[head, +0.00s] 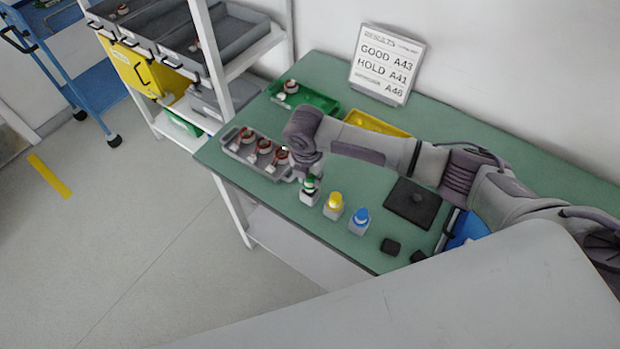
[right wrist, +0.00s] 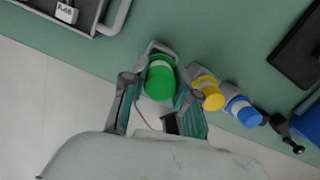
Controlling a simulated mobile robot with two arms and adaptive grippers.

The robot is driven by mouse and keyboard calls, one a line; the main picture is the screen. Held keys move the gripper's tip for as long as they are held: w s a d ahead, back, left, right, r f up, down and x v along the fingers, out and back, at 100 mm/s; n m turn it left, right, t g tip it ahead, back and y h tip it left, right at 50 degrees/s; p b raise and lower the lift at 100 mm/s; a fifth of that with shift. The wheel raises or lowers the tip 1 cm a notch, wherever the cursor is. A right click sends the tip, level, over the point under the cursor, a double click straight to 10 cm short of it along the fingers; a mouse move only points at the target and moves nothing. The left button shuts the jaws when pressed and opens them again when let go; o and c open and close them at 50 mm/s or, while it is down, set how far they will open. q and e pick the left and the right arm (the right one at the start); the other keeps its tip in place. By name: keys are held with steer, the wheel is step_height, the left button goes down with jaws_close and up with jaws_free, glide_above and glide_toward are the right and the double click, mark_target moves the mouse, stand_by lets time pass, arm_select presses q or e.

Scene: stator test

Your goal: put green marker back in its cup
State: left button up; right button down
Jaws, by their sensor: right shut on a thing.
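The green marker (head: 311,184) stands upright at the left end of the row of markers. Its small grey cup (head: 308,198) is directly below it, and I cannot tell how deep the marker sits in it. My right gripper (head: 308,172) comes down over the marker from above and is shut on it. In the right wrist view the green marker (right wrist: 160,82) shows between the two fingers, with part of the grey cup (right wrist: 158,48) behind it. My left gripper is not in view.
The yellow marker (head: 334,200) and blue marker (head: 360,216) stand in cups close to the right. A grey tray (head: 231,149) of stators lies left of the gripper. A green bin (head: 319,102), yellow bin (head: 377,122), dark pad (head: 413,203) and sign (head: 387,64) share the green table.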

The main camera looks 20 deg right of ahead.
mark_target(310, 184)
step_height(310, 184, down, 2)
steer(key=shift+f, duration=0.1)
steer(key=shift+f, duration=0.1)
steer(key=shift+f, duration=0.25)
steer(key=c, duration=0.9)
jaws_free()
steer(key=shift+o, duration=0.2)
steer(key=shift+r, duration=0.15)
step_height(310, 184, up, 12)
steer(key=s+b, duration=0.1)
steer(key=shift+a+r+b, duration=0.2)
steer(key=shift+a+b, duration=0.15)
steer(key=shift+a, duration=0.1)
